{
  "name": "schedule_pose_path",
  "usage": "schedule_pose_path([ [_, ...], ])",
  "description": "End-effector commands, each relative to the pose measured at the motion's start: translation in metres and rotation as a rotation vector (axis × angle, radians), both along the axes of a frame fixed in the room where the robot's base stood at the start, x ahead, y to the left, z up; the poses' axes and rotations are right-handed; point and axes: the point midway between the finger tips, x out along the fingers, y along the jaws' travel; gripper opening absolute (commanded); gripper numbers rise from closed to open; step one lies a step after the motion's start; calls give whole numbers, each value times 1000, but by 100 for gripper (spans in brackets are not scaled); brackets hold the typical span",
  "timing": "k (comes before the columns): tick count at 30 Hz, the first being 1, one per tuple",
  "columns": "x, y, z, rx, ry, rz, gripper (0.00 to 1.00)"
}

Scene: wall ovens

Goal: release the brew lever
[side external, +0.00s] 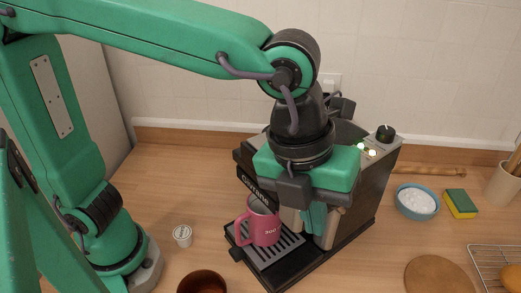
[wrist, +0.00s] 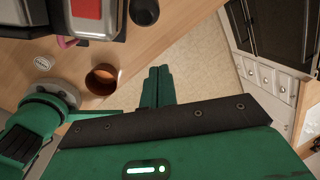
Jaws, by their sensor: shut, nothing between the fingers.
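The dark coffee machine (side external: 362,185) stands on the wooden counter, with lit lights and a black knob (side external: 385,133) on top. A pink mug (side external: 262,228) stands upright on its drip tray (side external: 252,258). My gripper (side external: 316,222) points down in front of the machine and covers part of its front. In the wrist view my gripper's fingers (wrist: 157,86) are together with nothing between them. The machine (wrist: 98,27) is at the upper left there, apart from the fingertips. I cannot make out the brew lever; my gripper may hide it.
A white capsule (side external: 182,235) and a brown bowl (side external: 203,283) are on the counter left of the machine. To the right are a blue bowl of white stuff (side external: 417,201), a sponge (side external: 461,203), a round board (side external: 440,276) and a wire rack (side external: 489,262).

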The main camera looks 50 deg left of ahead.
Motion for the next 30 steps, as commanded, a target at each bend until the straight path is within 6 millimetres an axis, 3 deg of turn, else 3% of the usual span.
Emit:
schedule_pose_path([
  [6, 5, -5, -34, 4, 3, 0, 0],
  [15, 33, 10, -17, 9, -15, 6, 0],
  [30, 38, 12, -14, 12, -16, 5, 0],
])
